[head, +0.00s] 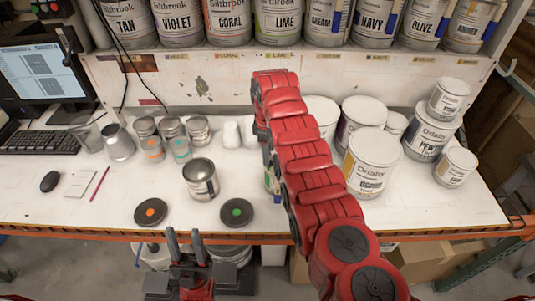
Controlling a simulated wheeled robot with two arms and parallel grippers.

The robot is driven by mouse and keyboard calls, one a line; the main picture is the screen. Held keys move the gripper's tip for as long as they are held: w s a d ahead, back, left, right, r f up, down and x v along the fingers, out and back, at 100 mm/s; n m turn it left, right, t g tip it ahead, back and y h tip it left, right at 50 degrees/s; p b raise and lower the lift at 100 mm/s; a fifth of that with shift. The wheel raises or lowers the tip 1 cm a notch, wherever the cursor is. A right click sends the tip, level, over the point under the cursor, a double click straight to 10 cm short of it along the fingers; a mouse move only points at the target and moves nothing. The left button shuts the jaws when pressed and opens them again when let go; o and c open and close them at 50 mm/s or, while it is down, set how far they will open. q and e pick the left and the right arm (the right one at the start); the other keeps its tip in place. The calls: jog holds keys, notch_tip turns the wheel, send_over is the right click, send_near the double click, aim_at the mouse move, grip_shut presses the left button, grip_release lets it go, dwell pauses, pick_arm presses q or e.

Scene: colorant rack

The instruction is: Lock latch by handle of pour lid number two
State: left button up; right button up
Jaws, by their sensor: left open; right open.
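Two dark round discs with coloured dots, one orange (151,212) and one green (236,212), lie at the table's front edge. They may be lids, but I see no clear number, handle or latch. An open metal can (201,180) stands upright behind them. My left gripper (187,244) is open and empty, just in front of the table edge, below and between the discs. My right arm reaches up across the middle of the table. Its gripper is hidden behind the arm's red links. Part of a small labelled container (272,181) shows beside that arm, mostly hidden.
Small metal cans (198,130) and a grey cup (119,142) stand back left. A keyboard (42,141), mouse (50,181) and monitor are far left. Labelled cans fill the shelf (190,84) above.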

jog(key=shift+w+f, duration=0.1)
jog(key=shift+f, duration=0.95)
grip_shut()
